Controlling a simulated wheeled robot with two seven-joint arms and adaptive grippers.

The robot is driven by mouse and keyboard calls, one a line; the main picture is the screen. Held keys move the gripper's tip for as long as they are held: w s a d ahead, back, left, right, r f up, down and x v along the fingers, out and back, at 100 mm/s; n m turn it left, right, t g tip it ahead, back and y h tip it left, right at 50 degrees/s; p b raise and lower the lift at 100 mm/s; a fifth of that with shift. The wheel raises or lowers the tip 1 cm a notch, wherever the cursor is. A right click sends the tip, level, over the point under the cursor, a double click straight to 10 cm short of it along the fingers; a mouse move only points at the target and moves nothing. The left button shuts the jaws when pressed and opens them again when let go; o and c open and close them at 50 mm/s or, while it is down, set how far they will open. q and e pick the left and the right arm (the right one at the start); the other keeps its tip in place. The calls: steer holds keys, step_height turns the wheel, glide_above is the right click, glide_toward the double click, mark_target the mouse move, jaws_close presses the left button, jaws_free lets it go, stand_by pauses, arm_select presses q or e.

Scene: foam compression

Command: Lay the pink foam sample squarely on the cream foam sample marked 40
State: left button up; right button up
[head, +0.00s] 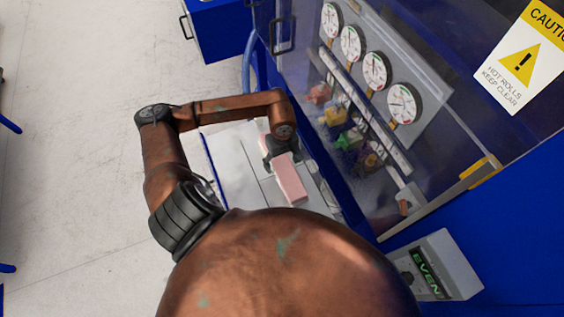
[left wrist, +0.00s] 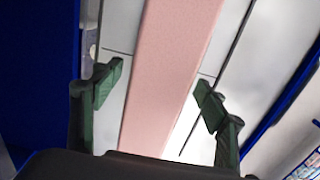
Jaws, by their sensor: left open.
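The pink foam sample (head: 290,180) is a long block on the pale worktop beside the blue machine. In the left wrist view the pink foam (left wrist: 170,70) runs lengthwise between the fingers. My left gripper (head: 281,152) is at the far end of the block in the head view. In the left wrist view the left gripper (left wrist: 158,93) is open, with a finger on each side of the foam and a gap to both. A small pale pinkish patch (head: 263,142) shows beside the gripper; I cannot tell what it is. No mark 40 is readable. My right gripper is not in view.
The pale worktop (head: 238,174) has seams and is mostly bare left of the foam. The blue machine with round gauges (head: 375,71) and a clear panel stands close on the right. A grey control box (head: 440,268) is at lower right.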

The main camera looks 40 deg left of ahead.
mark_target(282, 163)
arm_select(q)
step_height(282, 163, up, 12)
steer(key=b, duration=0.2)
steer(key=shift+r, duration=0.15)
